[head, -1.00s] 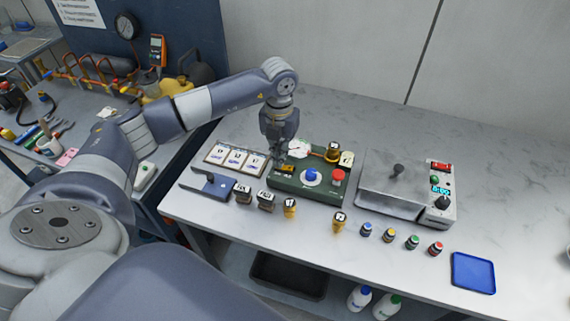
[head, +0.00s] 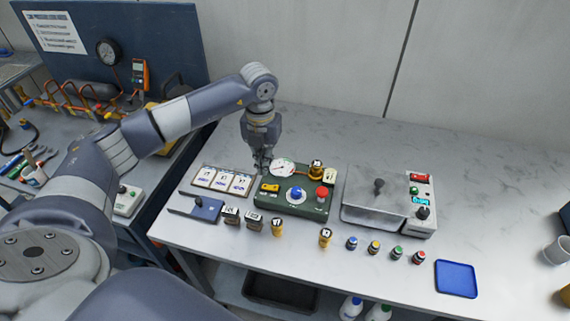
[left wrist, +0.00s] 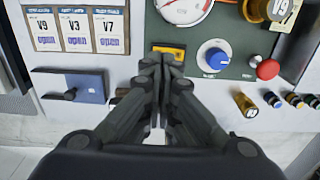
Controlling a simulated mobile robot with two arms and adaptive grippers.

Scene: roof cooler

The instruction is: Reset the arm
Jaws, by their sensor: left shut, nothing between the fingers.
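My left gripper (head: 262,163) hangs down over the back left corner of the green control box (head: 292,208), above the gap beside the label cards. Its fingers are shut and hold nothing. In the left wrist view the shut fingertips (left wrist: 160,62) point toward the yellow display (left wrist: 169,50) on the box, with the blue knob (left wrist: 214,56) and red button (left wrist: 268,69) to their right. My right gripper is not in view.
A card holder (head: 222,181) and blue block (head: 207,209) lie left of the box. Weights and small bottles line the front. A metal lidded unit (head: 377,202) stands right, with a blue tray (head: 456,279) in front. The bench's right side is mostly clear.

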